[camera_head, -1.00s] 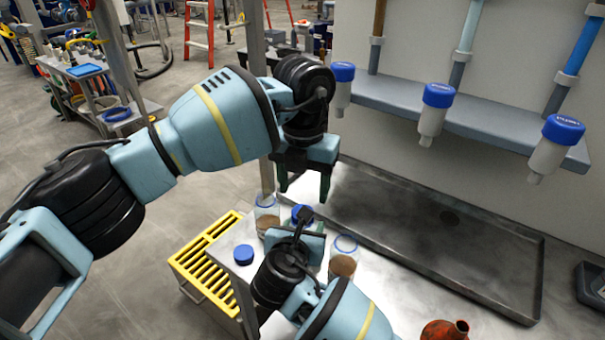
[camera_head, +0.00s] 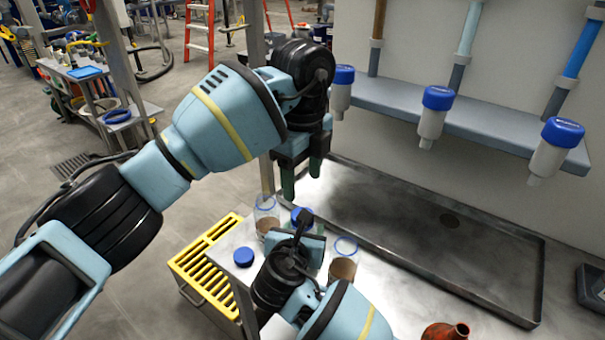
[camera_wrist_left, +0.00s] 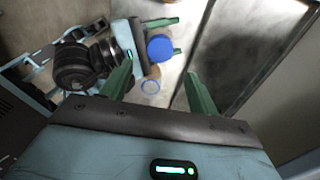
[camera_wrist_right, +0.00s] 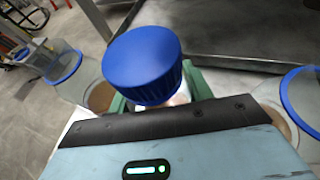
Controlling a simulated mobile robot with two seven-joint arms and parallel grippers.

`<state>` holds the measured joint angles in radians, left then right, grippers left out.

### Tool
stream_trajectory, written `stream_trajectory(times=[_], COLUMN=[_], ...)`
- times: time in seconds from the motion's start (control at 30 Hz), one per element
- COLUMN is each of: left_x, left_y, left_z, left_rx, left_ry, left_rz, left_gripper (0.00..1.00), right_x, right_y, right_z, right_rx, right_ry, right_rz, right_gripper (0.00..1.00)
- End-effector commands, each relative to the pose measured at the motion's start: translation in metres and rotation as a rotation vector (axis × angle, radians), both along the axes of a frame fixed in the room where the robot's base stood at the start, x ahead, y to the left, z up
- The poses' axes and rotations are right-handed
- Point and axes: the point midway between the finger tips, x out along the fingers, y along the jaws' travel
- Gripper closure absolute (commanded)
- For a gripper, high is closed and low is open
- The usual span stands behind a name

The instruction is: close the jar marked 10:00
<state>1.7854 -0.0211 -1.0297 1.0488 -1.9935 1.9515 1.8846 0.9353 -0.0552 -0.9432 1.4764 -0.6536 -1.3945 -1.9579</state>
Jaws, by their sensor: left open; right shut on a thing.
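My right gripper (camera_wrist_right: 157,98) is shut on a jar with a blue cap (camera_wrist_right: 143,62) on top. The cap also shows in the head view (camera_head: 302,214), partly behind my right wrist, and in the left wrist view (camera_wrist_left: 160,48). The jar's body is mostly hidden, and I cannot tell how tightly the cap sits. My left gripper (camera_head: 301,184) is open and empty above the capped jar. An open jar with brown contents (camera_head: 267,217) stands to the left and another (camera_head: 343,265) to the right. I cannot read any time marking.
A loose blue cap (camera_head: 244,255) lies on the bench left of the jars, beside a yellow rack (camera_head: 205,262). A metal tray (camera_head: 430,215) lies behind. Blue-capped bottles (camera_head: 436,112) hang along the wall shelf. A red-brown vessel (camera_head: 445,332) stands at front right.

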Motion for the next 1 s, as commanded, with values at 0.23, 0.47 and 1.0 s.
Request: stream_trajectory(times=[0.23,0.47,1.0], left_x=[0.0,0.0,0.0], left_y=[0.0,0.0,0.0], left_z=[0.0,-0.006,-0.073], left_rx=[0.0,0.001,-0.001], left_ry=[0.0,0.001,0.001], left_rz=[0.007,0.006,0.006], left_gripper=[0.4,0.4,0.4], right_x=[0.0,0.0,0.0], right_y=[0.0,0.0,0.0], right_z=[0.0,0.0,0.0], right_rx=[0.0,0.0,0.0], right_ry=[0.0,0.0,0.0], right_rz=[0.0,0.0,0.0], right_gripper=[1.0,1.0,1.0])
